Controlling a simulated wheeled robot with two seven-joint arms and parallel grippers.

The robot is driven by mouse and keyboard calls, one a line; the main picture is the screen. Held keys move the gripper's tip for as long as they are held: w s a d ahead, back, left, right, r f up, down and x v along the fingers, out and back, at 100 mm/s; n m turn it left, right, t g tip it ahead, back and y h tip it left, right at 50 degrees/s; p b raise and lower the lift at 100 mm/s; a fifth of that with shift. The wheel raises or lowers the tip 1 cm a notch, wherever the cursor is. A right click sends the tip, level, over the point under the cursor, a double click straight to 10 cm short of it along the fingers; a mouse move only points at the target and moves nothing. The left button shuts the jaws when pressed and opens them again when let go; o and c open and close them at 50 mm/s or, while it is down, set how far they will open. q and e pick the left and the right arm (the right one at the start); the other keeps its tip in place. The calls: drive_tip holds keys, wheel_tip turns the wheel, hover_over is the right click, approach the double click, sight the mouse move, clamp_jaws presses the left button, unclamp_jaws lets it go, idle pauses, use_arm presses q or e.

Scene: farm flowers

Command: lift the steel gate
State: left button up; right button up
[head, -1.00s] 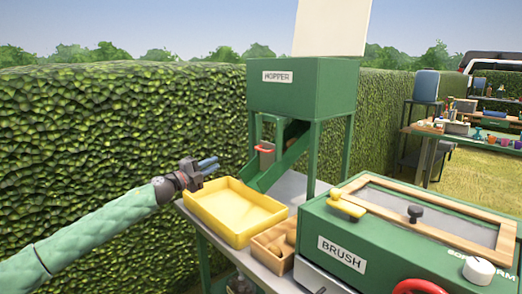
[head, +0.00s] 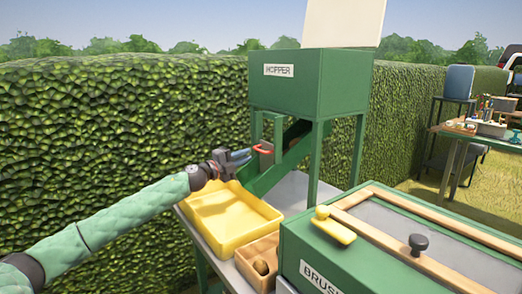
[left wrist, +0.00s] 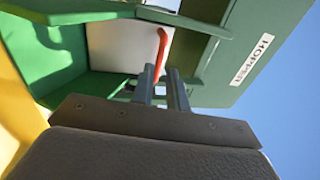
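The green hopper (head: 308,85) stands on a table against the hedge. Its steel gate (head: 266,160) is a small grey plate with a red handle (head: 262,150), set at the top of the green sloping chute (head: 262,182). In the left wrist view the gate (left wrist: 112,48) is a pale plate between green walls, and the red handle (left wrist: 161,50) is just beyond the fingertips. My left gripper (head: 246,154) is beside the handle, its two fingers apart with a narrow gap and nothing seen held. Whether a finger touches the handle cannot be told. My right gripper is out of view.
A yellow tray (head: 228,228) lies below the chute and my left gripper. The hedge (head: 120,130) closes off the back. A bench stands far right.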

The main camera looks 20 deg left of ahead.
sight(258, 150)
use_arm(q)
drive_tip(key=x, duration=0.6)
drive_tip(key=shift+w+d, duration=0.15)
drive_tip(key=shift+w, duration=0.05)
clamp_jaws()
